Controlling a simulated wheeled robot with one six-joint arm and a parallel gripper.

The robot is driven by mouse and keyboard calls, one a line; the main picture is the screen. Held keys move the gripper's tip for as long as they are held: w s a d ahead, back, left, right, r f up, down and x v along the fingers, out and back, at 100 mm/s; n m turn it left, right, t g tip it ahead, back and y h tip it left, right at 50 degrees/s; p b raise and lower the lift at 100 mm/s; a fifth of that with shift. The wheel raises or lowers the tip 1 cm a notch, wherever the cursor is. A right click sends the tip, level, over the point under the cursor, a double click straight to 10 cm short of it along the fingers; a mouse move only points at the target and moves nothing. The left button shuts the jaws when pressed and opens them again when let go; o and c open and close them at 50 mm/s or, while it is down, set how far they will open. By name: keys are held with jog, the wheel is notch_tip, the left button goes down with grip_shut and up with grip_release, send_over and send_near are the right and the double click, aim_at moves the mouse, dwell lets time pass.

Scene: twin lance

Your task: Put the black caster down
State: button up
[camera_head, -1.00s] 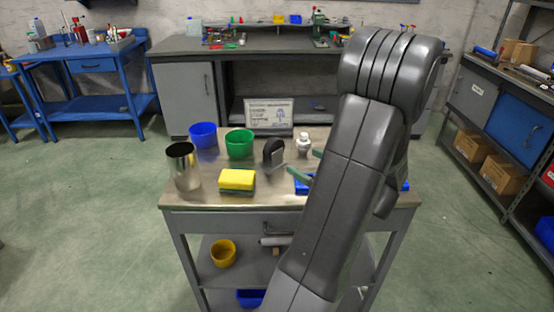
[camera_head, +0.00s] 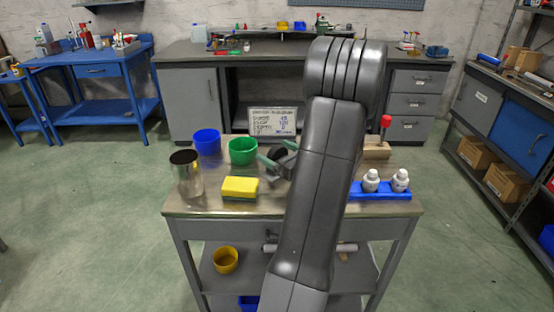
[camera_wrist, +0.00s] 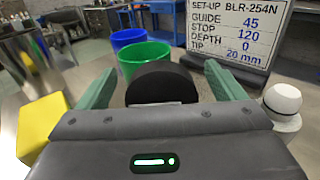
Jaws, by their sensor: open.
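The black caster (camera_head: 277,154) stands on the cart's worktop (camera_head: 225,207), partly hidden by my gripper in the head view. In the wrist view, the dark wheel of the caster (camera_wrist: 160,82) is centred between my two green fingers. My gripper (camera_head: 278,156) is open, with one finger on each side of the caster. In the wrist view there is a gap between the wheel and each finger of my gripper (camera_wrist: 161,86). The caster's lower part is hidden by the gripper body.
A green cup (camera_head: 243,152) and a blue cup (camera_head: 207,142) stand left of the caster. A yellow sponge (camera_head: 240,187) and a metal cup (camera_head: 186,174) are nearer the front. A white knobbed piece (camera_wrist: 283,102) stands at right. A blue holder (camera_head: 380,191) carries two white bottles.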

jog(key=shift+w, duration=0.1)
jog(key=c, duration=1.4)
